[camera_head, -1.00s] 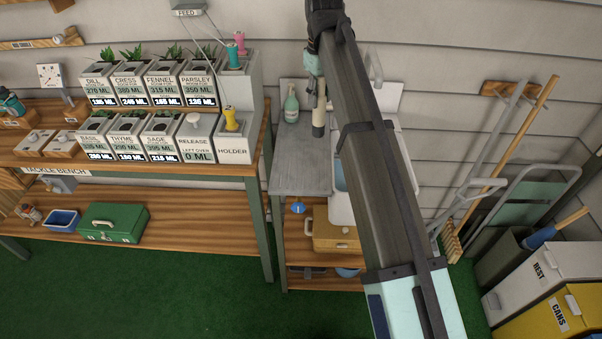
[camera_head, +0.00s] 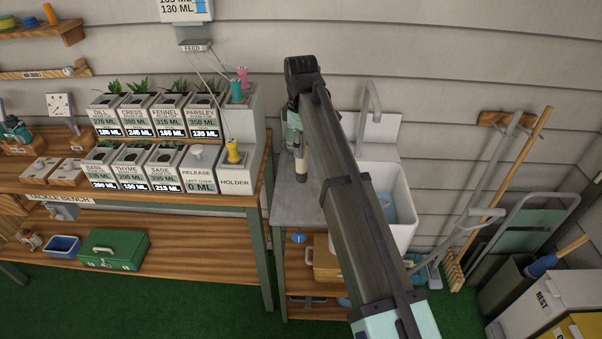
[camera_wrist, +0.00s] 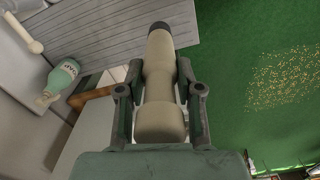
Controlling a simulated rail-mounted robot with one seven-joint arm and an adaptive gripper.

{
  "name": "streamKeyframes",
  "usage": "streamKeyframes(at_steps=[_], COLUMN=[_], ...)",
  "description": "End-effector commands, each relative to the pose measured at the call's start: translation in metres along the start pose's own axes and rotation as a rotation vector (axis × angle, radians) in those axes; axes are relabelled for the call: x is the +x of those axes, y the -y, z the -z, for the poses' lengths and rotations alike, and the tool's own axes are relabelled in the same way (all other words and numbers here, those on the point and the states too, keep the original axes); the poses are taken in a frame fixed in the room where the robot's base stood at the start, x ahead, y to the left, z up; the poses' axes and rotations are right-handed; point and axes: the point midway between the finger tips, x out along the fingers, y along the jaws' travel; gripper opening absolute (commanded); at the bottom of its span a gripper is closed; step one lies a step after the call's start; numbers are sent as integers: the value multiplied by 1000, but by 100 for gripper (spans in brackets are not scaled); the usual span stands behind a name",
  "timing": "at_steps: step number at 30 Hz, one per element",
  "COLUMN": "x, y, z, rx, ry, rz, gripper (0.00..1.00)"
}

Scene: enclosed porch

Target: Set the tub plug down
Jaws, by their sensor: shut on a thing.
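The tub plug is a beige, stepped cylinder with a dark far end, seen in the wrist view (camera_wrist: 163,85) and the head view (camera_head: 301,172). My gripper (camera_wrist: 160,100) is shut on it, with one finger on each side of its body. In the head view my gripper (camera_head: 296,145) is partly hidden by my arm. The plug points down, its dark end in front of the grey worktop (camera_head: 290,213). I cannot tell whether it touches the worktop.
A white sink (camera_head: 402,205) with a tap stands right of the worktop. A pale green soap bottle (camera_wrist: 61,77) is left of my gripper in the wrist view. The planter bench (camera_head: 230,198) stands to the left. Green floor (camera_wrist: 235,90) lies beyond the worktop edge.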

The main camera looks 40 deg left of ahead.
Motion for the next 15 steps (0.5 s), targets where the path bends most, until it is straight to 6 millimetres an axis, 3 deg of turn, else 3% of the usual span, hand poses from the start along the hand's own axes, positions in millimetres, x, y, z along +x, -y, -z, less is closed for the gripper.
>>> streamKeyframes(at_steps=[7, 15], x=[50, 69], y=[1, 0], z=[-1, 0], rx=[1, 1], ry=[1, 0], rz=[1, 0], gripper=[0, 0])
